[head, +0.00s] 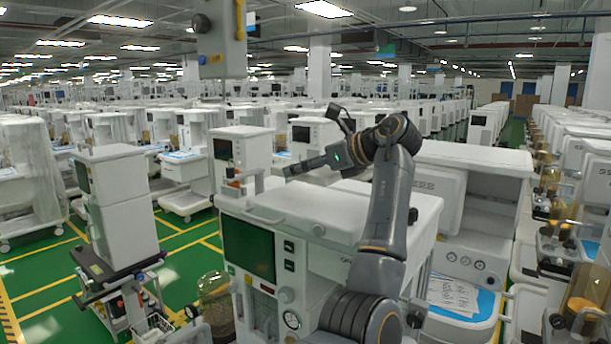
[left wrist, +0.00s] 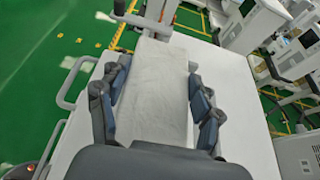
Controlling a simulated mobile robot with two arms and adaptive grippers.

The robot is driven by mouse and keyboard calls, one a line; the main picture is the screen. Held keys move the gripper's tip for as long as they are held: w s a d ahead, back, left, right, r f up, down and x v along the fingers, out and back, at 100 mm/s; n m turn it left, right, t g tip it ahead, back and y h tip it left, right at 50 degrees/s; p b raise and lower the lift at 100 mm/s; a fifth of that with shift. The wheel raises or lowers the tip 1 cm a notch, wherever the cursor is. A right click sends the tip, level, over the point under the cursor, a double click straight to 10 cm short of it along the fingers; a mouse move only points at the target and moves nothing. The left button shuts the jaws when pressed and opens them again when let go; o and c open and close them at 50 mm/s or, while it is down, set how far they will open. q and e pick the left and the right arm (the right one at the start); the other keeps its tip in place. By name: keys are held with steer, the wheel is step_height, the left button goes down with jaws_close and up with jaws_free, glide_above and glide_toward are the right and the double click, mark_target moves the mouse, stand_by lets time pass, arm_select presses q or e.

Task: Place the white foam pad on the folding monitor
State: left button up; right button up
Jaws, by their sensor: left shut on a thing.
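My left gripper (head: 292,168) reaches out to the left over the white top of a cart (head: 340,205). In the left wrist view, my left gripper (left wrist: 155,100) is shut on the white foam pad (left wrist: 160,75), which lies lengthwise between its fingers and points away from the wrist. The pad is above the flat white cart top (left wrist: 240,110); I cannot tell whether they touch. In the head view I cannot make out the pad clearly. A dark green monitor screen (head: 248,248) is on the cart's front; I cannot tell if this is the folding monitor. My right gripper is not in view.
A handle rail (left wrist: 80,75) runs along the cart's edge. A tall white unit (head: 120,200) stands at the left, across green floor (head: 190,245). A white shelf unit (head: 480,190) stands close at the right. Rows of similar carts fill the background.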

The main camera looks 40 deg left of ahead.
mark_target(306, 194)
arm_select(q)
steer(key=f+p, duration=0.2)
steer(key=shift+w+f, duration=0.4)
steer(key=shift+a+f, duration=0.15)
steer(key=shift+f, duration=0.45)
steer(key=shift+s, duration=0.1)
steer(key=shift+f, duration=0.15)
steer(key=o, duration=0.9)
